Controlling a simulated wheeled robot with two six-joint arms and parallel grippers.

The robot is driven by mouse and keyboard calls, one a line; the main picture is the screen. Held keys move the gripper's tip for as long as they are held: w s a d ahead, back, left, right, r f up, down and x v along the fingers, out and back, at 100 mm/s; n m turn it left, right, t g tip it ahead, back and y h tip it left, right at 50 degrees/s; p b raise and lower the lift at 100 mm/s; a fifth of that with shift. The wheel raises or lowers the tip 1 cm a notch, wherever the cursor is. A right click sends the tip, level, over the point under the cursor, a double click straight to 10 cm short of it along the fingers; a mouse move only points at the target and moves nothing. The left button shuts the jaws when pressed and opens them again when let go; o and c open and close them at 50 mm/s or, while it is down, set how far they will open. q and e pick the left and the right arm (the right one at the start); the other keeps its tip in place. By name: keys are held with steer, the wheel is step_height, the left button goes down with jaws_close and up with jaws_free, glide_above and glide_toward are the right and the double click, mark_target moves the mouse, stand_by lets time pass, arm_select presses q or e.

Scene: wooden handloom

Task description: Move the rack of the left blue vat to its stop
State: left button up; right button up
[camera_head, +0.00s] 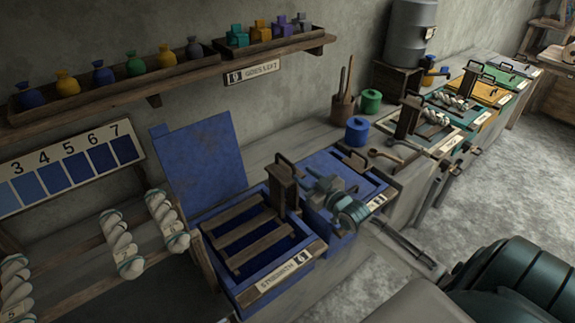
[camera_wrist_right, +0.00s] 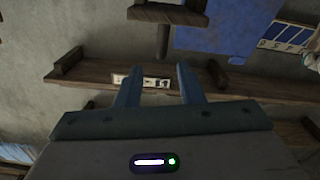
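The left blue vat (camera_head: 283,282) stands at the bottom centre of the head view, its blue lid (camera_head: 205,155) raised behind it. Its wooden rack (camera_head: 248,247) lies in the opening as several dark slats. An upright wooden post with a handle (camera_head: 284,187) rises at its right back. My right gripper (camera_head: 312,183) is just right of this post, over the neighbouring blue vat. In the right wrist view, the right gripper (camera_wrist_right: 160,82) has its fingers apart with nothing between them. A wooden post and crossbar (camera_wrist_right: 168,13) show beyond the fingertips. My left gripper is out of view.
A closed blue vat (camera_head: 345,170) stands right of the open one. Twisted skeins (camera_head: 120,243) hang on wooden rods at the left. A wall shelf (camera_head: 165,80) holds small coloured pouches. Several more vats (camera_head: 480,95) line the counter at the right back.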

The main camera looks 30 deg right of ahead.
mark_target(290, 163)
steer(key=w+b, duration=0.1)
steer(key=w, duration=0.1)
steer(key=w+b, duration=0.2)
steer(key=w, duration=0.1)
steer(key=w+b, duration=0.1)
steer(key=w, duration=0.1)
steer(key=shift+w+a+f+b, duration=0.15)
steer(key=shift+w+a+b, duration=0.15)
steer(key=shift+w+b, duration=0.05)
steer(key=shift+w+a, duration=0.1)
steer(key=shift+w, duration=0.65)
jaws_close()
